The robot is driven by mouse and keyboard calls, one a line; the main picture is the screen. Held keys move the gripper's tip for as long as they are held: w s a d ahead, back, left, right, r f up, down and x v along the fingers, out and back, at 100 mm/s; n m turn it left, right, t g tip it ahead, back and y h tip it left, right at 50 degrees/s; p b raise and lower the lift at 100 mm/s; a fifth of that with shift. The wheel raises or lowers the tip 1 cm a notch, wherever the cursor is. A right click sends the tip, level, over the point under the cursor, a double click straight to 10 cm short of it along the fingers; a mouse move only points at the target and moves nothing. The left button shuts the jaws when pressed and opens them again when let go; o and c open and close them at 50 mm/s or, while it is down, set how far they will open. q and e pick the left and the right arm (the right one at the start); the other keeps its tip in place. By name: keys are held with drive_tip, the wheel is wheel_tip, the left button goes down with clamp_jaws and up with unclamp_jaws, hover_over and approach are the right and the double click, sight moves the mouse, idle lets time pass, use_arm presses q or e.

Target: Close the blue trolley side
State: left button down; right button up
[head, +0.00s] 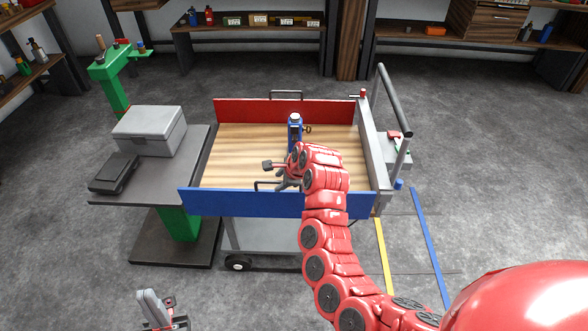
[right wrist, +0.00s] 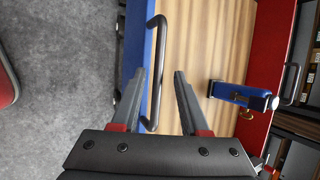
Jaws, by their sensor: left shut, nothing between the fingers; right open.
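The blue trolley side (head: 240,203) runs along the near edge of the trolley's wooden deck (head: 235,150). It looks about upright; I cannot tell whether it is fully closed. Its black bar handle (head: 262,184) sits at its top edge and also shows in the right wrist view (right wrist: 153,35). My right gripper (head: 273,176) is open just above this edge. In the right wrist view its fingers (right wrist: 159,73) lie on either side of the handle, with visible gaps; contact is unclear. My left gripper (head: 160,312) is shut and empty at the bottom left, away from the trolley.
A blue device (head: 295,128) stands on the deck beyond my right gripper. The red trolley side (head: 245,112) stands at the far edge. A tall grey push handle (head: 393,100) rises at right. A dark table (head: 185,170) with a grey box (head: 148,132) adjoins the left.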

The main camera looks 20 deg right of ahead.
drive_tip(key=p+v, duration=0.4)
drive_tip(key=v, duration=1.1)
drive_tip(key=shift+s+d+r, duration=0.2)
drive_tip(key=shift+r, duration=0.05)
